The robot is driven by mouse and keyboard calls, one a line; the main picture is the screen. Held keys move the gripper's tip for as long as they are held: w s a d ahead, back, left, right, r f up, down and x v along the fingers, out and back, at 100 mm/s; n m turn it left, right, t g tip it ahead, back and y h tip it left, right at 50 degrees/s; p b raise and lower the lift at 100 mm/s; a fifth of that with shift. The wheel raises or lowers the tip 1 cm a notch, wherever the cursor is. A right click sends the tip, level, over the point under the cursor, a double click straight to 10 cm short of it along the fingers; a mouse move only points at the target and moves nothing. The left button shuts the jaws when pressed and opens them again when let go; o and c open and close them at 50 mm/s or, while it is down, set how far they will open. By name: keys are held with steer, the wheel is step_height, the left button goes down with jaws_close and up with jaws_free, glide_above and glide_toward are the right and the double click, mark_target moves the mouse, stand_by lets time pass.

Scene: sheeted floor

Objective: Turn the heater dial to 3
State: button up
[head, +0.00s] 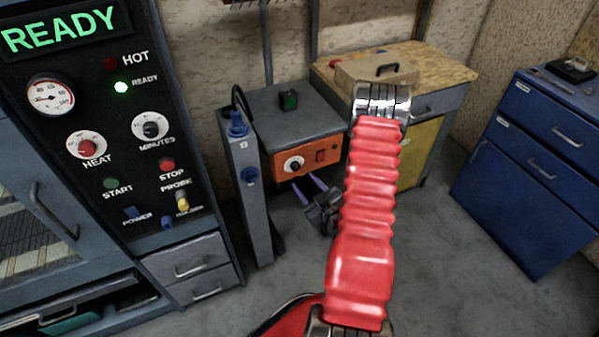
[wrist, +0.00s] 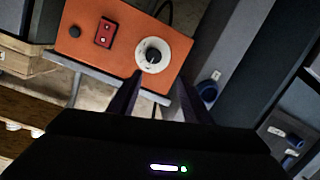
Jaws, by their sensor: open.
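An orange control box (head: 312,158) carries a round white dial with a black knob (head: 294,164). In the wrist view the same dial (wrist: 152,54) sits near the orange panel's right edge, its numbers too small to read. My gripper (head: 304,182) is just below and in front of the orange panel. In the wrist view my gripper (wrist: 160,78) is open, its two fingers apart and pointing toward the dial, with nothing between them. Contact with the dial cannot be told. A red knob labelled HEAT (head: 87,147) is on the dark panel at the left.
A red switch (wrist: 105,32) and a small black knob (wrist: 75,32) share the orange panel. A grey post (head: 248,190) stands left of the box. A wooden-topped bench (head: 440,72) and blue drawers (head: 530,165) stand to the right. Grey floor (head: 440,270) is open in front.

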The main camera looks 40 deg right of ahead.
mark_target(297, 169)
steer(key=s+f+m+t+h, duration=0.1)
steer(key=s+f, duration=0.2)
steer(key=s, duration=0.2)
steer(key=shift+s+m+t, duration=0.2)
steer(key=shift+m+t, duration=0.1)
steer(key=shift+m, duration=0.1)
steer(key=shift+w, duration=0.1)
steer(key=x, duration=1.3)
steer(key=shift+w+d, duration=0.25)
